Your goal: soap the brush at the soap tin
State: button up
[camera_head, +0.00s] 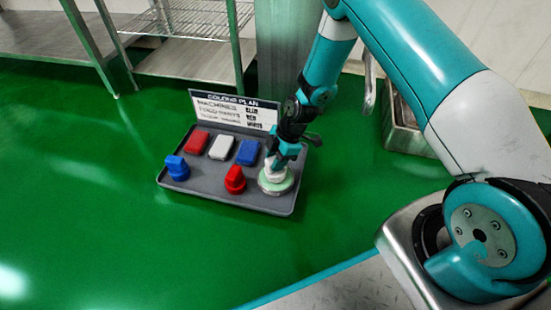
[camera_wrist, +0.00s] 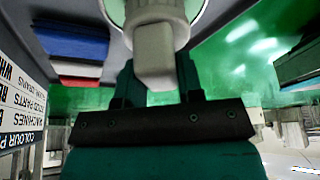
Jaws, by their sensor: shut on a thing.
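My gripper (camera_head: 280,158) points down over the right front corner of a grey tray (camera_head: 222,192). It is shut on the white brush (camera_head: 273,172), whose pale handle (camera_wrist: 154,60) shows between the fingers in the wrist view. The brush's lower end is at the round soap tin (camera_head: 277,187), a pale rim with light green inside. The brush appears to be in or on the tin; its bristles are hidden, so I cannot tell how deep contact goes. In the tray's front row, a red brush (camera_head: 235,180) stands beside the tin and a blue brush (camera_head: 177,168) stands farther left.
Red (camera_head: 197,142), white (camera_head: 221,147) and blue (camera_head: 247,152) blocks lie in the tray's back row. A colour plan sign (camera_head: 232,108) stands behind them. A metal table (camera_head: 50,40) and wire shelf (camera_head: 200,22) are at the back. Green floor is open at left.

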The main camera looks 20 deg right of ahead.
jog(key=shift+f, duration=0.45)
dwell(1.4)
notch_tip(320, 180, up, 7)
jog(key=p, duration=0.6)
jog(key=shift+r, duration=0.1)
